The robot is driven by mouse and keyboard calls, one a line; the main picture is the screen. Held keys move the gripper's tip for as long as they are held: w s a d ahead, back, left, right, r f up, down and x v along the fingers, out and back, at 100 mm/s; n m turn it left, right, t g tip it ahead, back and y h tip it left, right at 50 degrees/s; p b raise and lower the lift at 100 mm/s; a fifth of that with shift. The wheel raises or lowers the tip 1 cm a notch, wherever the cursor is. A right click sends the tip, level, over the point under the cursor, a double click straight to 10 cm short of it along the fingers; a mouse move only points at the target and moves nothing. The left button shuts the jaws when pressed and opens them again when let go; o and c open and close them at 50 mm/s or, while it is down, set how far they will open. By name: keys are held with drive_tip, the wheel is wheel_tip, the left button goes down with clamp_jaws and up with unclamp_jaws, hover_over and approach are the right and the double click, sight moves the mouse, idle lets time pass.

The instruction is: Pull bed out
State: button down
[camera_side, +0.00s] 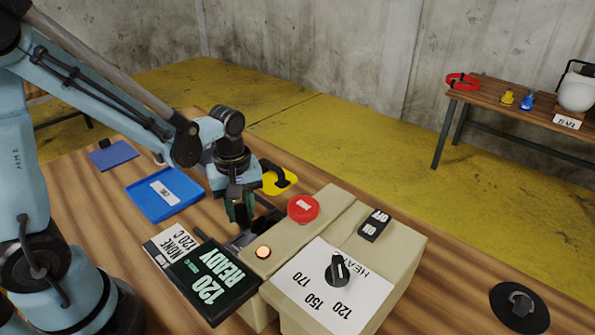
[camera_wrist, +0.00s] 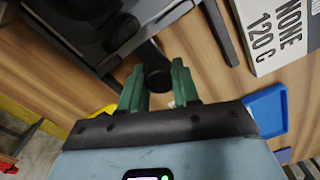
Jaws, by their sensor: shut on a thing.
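The beige press machine (camera_side: 385,245) stands on the wooden table, with a red button, an OFF switch, a lit round lamp and a dial on top. The bed (camera_side: 243,240) shows as a dark grey piece at the machine's left side, partly hidden by my gripper and the display. In the wrist view the grey bed (camera_wrist: 78,18) is at the upper left, with a black round handle (camera_wrist: 153,68) reaching out from it. My gripper (camera_side: 240,211) has its green fingers on both sides of this handle and is shut on it. The fingertips also show in the wrist view (camera_wrist: 156,82).
A black display reading 120 READY (camera_side: 212,280) and a NONE 120 C card (camera_side: 172,244) are near the gripper. A blue tray (camera_side: 165,208), a blue pad (camera_side: 113,156) and a yellow piece (camera_side: 281,181) lie around it. A black knobbed disc (camera_side: 519,308) is far right.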

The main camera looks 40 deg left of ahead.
drive_tip(key=a, duration=1)
drive_tip(key=c, duration=0.9)
unclamp_jaws()
drive_tip(key=shift+o, duration=0.5)
drive_tip(key=shift+d, duration=0.1)
drive_tip(key=shift+r, duration=0.25)
wheel_tip(320, 180, up, 12)
drive_tip(key=shift+f, duration=0.2)
